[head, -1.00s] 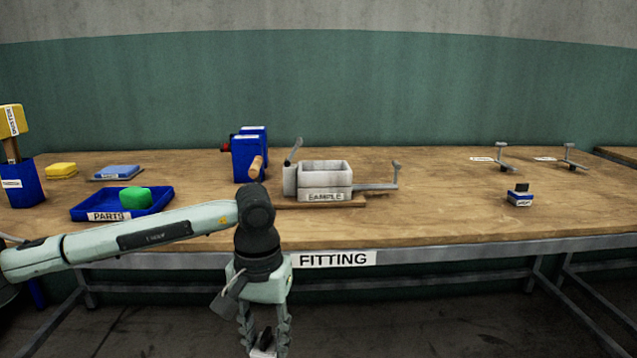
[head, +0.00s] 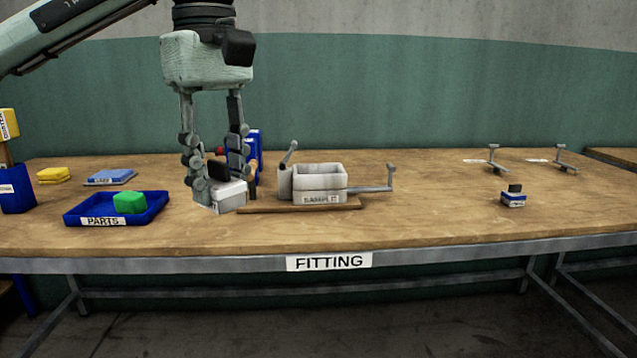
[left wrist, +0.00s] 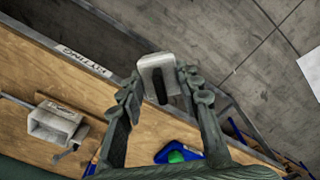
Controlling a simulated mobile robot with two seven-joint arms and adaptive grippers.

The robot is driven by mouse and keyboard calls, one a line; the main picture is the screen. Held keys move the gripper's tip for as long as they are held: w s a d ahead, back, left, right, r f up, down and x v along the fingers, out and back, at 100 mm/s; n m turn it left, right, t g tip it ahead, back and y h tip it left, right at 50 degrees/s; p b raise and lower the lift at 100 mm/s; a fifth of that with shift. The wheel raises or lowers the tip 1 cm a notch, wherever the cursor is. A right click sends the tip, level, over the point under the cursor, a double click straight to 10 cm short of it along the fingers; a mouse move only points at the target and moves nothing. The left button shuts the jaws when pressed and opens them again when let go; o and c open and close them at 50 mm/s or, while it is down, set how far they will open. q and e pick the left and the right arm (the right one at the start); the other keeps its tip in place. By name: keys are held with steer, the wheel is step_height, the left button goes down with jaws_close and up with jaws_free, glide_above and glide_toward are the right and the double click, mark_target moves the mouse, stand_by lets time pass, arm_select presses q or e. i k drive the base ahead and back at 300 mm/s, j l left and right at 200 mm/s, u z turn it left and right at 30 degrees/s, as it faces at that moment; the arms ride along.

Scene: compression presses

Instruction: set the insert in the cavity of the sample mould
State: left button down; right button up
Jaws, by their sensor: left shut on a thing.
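The sample mould (head: 318,184) is a pale grey open box labelled SAMPLE, standing on a wooden board near the middle of the bench. Its cavity faces up and looks empty. It also shows at the left of the left wrist view (left wrist: 55,122). My left gripper (head: 217,185) is shut on the insert (head: 229,195), a whitish block with a dark upright tab. The insert is held left of the mould and apart from it. In the left wrist view the insert (left wrist: 156,70) sits between the fingertips. My right gripper is not in view.
A blue PARTS tray (head: 154,212) with a green block (head: 129,203) lies to the left. A lever handle (head: 377,187) juts from the mould's right side. A small blue and white block (head: 514,197) stands at the right. The bench between is clear.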

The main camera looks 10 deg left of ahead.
mark_target(318, 183)
steer(key=i, duration=1)
